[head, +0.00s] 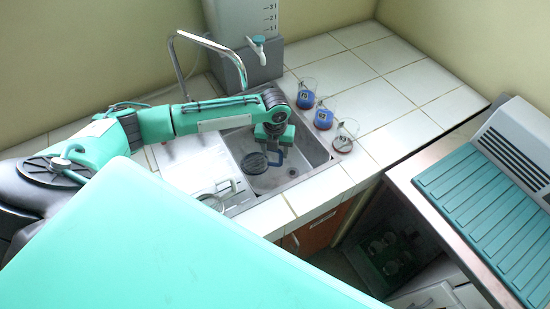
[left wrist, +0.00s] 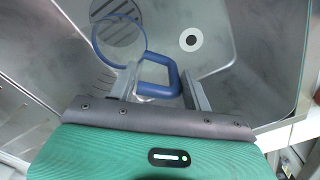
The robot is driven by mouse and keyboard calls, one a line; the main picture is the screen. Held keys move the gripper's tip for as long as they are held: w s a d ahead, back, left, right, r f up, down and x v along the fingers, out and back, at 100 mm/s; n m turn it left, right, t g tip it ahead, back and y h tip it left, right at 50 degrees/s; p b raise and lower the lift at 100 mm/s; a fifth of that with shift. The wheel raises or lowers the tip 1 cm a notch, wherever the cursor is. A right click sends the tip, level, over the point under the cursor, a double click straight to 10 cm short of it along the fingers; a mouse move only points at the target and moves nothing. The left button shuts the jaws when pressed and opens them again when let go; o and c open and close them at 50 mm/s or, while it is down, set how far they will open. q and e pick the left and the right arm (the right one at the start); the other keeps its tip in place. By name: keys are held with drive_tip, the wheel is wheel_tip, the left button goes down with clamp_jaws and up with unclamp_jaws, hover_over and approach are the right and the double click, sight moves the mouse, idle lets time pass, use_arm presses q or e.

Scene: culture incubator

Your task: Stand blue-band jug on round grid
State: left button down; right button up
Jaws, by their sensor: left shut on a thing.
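The blue-band jug is clear, with a blue rim and a blue handle (left wrist: 178,78). In the head view its blue handle (head: 279,158) hangs below my left gripper (head: 273,132), inside the sink. My left gripper (left wrist: 160,88) is shut on the handle, with a finger on each side. The round grid (left wrist: 118,31) is a dark striped disc on the sink floor, seen through the jug's ring in the wrist view. It also shows in the head view (head: 253,163). I cannot tell whether the jug touches it. My right gripper is not in view.
The sink drain (left wrist: 191,40) is beside the grid. Several banded vessels, two blue (head: 306,97) and one reddish (head: 343,141), stand on the tiles right of the sink. The faucet (head: 208,42) arches behind. Clear glassware (head: 212,202) stands on the drainboard (head: 187,165).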

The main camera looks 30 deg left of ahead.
use_arm(q)
wheel_tip(320, 180, down, 3)
drive_tip(key=shift+f+b, duration=0.15)
drive_tip(key=shift+b, duration=1)
drive_tip(key=c, duration=0.6)
unclamp_jaws()
drive_tip(key=shift+c, duration=0.2)
